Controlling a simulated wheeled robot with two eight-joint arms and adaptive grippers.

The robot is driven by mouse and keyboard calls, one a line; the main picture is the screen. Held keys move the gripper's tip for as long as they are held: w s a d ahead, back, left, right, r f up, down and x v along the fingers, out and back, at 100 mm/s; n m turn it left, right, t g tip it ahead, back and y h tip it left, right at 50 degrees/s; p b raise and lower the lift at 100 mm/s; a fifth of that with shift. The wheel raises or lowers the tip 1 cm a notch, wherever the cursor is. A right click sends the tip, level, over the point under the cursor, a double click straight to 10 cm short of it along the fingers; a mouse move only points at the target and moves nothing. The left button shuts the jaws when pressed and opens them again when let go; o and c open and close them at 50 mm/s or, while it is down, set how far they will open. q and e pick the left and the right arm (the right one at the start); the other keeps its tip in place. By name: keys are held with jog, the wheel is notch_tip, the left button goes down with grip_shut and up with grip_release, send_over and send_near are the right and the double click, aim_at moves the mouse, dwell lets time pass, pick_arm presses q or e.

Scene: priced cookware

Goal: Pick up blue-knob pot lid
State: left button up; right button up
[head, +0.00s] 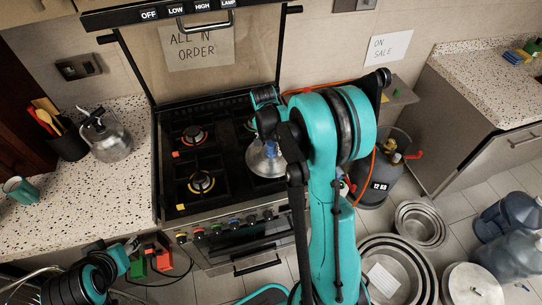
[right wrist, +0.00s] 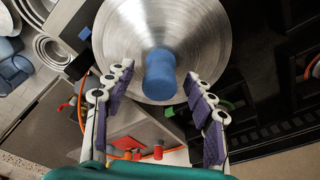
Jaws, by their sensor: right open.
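The pot lid (head: 265,163) is a round silver metal disc with a blue knob. In the head view it lies on the right side of the black stove, partly hidden by my right arm. In the right wrist view the lid (right wrist: 205,30) fills the upper middle, and its blue knob (right wrist: 160,75) points toward the camera. My right gripper (right wrist: 157,80) is open, with its fingers on either side of the knob and a visible gap on both sides. My left gripper (head: 105,268) is at the lower left, above the counter edge, away from the lid; its fingers are unclear.
The stove (head: 200,180) has bare burners left of the lid and a raised cover behind. A kettle (head: 107,137) and a green mug (head: 20,190) stand on the left counter. A gas cylinder (head: 377,185), nested pans (head: 420,222) and water jugs (head: 510,215) occupy the floor at right.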

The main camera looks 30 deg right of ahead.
jog(key=shift+d+f, duration=0.1)
jog(key=shift+f, duration=0.6)
grip_shut()
jog(key=shift+r, duration=0.15)
